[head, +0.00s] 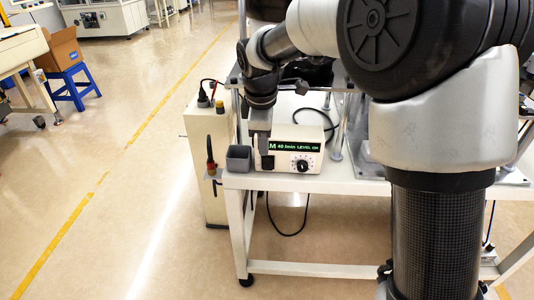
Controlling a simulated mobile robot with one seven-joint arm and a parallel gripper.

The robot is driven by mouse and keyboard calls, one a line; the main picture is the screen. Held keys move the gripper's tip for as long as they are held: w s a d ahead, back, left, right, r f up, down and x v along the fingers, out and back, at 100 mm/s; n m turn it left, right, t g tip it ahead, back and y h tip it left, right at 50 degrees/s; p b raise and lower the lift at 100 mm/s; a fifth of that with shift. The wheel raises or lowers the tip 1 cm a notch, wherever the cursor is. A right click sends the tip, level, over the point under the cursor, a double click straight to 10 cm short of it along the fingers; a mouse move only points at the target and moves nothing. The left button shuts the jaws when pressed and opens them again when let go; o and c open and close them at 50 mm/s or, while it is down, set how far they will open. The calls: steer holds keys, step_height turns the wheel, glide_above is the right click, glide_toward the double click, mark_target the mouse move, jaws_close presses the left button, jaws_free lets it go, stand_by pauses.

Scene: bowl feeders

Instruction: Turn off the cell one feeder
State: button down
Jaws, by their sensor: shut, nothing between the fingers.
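A cream control box (316,138) stands on the front left part of a white table (310,185). A round black dial (301,165) is below the display. My gripper (266,162) points down at the left end of the box's front and is shut and empty. It covers that part of the panel, so any switch there is hidden. I cannot tell whether the fingers touch the box. No cell number is readable.
A small grey open bin (239,158) stands just left of my gripper. A cream cabinet (207,150) with plugs and a red-handled tool stands left of the table. Black cables hang behind and below. My arm hides much of the right side.

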mark_target(266, 163)
steer(key=shift+s, duration=0.1)
steer(key=b+x, duration=0.1)
steer(key=x, duration=0.3)
steer(key=w+b+x, duration=0.1)
steer(key=x, duration=0.2)
steer(key=w+b+x, duration=0.1)
steer(key=x, duration=0.3)
steer(key=shift+w+f, duration=0.1)
steer(key=shift+w+d+f, duration=0.1)
steer(key=shift+w+f, duration=0.05)
steer(key=shift+w, duration=0.55)
